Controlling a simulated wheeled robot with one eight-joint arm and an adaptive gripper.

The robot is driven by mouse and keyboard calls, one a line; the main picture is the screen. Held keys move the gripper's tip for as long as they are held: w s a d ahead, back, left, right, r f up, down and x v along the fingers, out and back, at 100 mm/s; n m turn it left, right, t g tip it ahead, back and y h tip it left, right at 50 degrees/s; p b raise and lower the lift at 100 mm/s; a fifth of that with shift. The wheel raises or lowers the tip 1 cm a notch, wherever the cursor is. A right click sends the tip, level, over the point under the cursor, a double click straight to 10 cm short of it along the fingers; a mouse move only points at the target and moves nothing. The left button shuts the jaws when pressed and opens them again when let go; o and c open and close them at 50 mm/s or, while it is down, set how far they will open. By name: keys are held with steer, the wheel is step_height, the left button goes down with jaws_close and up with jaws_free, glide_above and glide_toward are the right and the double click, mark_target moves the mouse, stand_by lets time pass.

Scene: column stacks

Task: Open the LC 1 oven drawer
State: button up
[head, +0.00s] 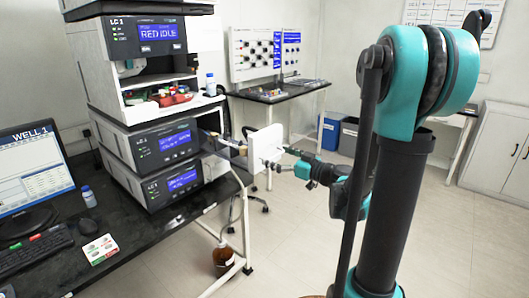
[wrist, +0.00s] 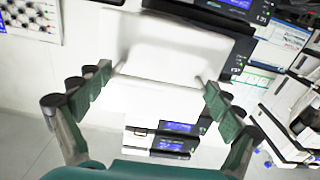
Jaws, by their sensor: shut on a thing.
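The LC 1 stack (head: 150,115) stands on the black bench at left, with lit blue displays. A white box-like panel, which I take to be the LC 1 oven drawer (head: 264,142), stands out to the right of the lower modules. My gripper (head: 272,165) is at its right side. In the wrist view the white drawer (wrist: 155,92) fills the space between the green finger pads of my gripper (wrist: 159,88), which bear on its two sides. How far the drawer is out, and its join to the stack, are not clear.
A monitor (head: 32,178) and keyboard (head: 38,250) stand on the bench at left. A side table (head: 275,92) and blue bin (head: 329,133) are behind. The floor (head: 300,235) at centre is clear.

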steer(key=shift+v, duration=0.95)
steer(key=shift+w+d, duration=0.1)
steer(key=o, duration=1.4)
steer(key=shift+c, duration=0.2)
steer(key=v, duration=1.2)
